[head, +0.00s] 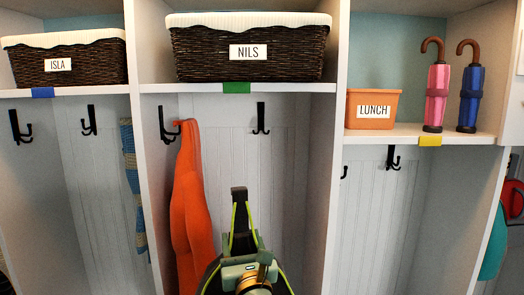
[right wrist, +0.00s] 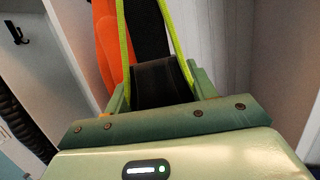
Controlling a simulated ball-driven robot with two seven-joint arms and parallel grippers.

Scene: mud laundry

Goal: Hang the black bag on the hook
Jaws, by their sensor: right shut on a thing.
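The black bag (head: 241,216) with lime-green edging is in front of the middle cubby in the head view. Its narrow black top points up, below the cubby's right black hook (head: 261,118) and a little left of it. That hook is bare, and the bag is apart from it in the picture. My right gripper (head: 250,262) is shut on the bag. In the right wrist view, black strap (right wrist: 158,80) lies between the green fingers, with lime edging running upward. The bag's lower part is mostly hidden by my gripper and the frame edge. My left gripper is not in view.
An orange garment (head: 188,205) hangs from the middle cubby's left hook (head: 166,125), close left of the bag. The NILS basket (head: 205,65) sits on the shelf above. White dividers (head: 325,190) bound the cubby. The right cubby's hook (head: 392,158) is bare.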

